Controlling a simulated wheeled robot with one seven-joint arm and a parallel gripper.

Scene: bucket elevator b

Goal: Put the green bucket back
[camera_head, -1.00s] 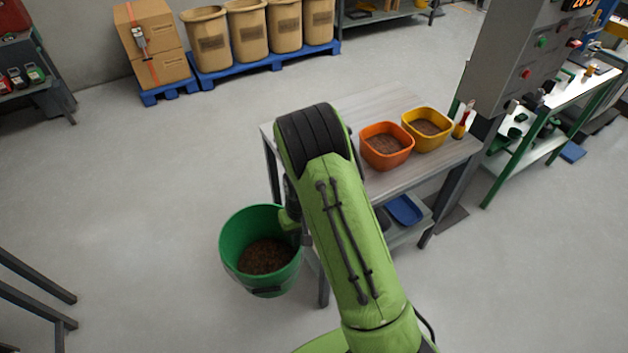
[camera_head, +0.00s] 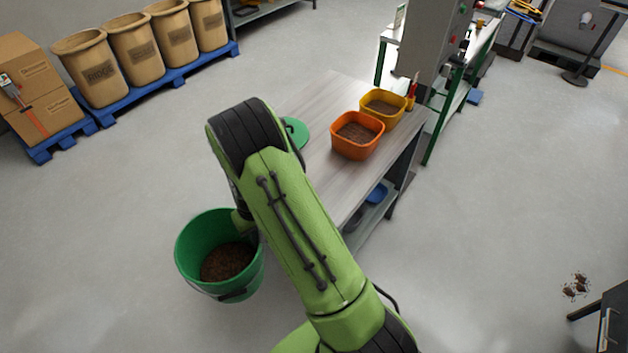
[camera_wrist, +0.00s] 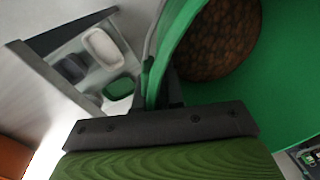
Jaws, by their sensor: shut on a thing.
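The green bucket (camera_head: 196,240) holds brown granular material and hangs from my gripper beside the table's left end in the head view. In the wrist view the green bucket (camera_wrist: 290,75) fills the right side, with its wall between my gripper's fingers. My gripper (camera_wrist: 160,92) is shut on the bucket's rim. In the head view my arm mostly hides the gripper. Whether the bucket touches the floor is not clear.
A table (camera_head: 325,95) carries an orange bin (camera_head: 357,150), a yellow bin (camera_head: 383,107) and a green round lid (camera_head: 296,131) partly behind my arm. Sacks (camera_head: 133,50) stand on blue pallets at the back left. Spilled brown bits (camera_head: 575,286) lie on the floor at right. Floor on the left is clear.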

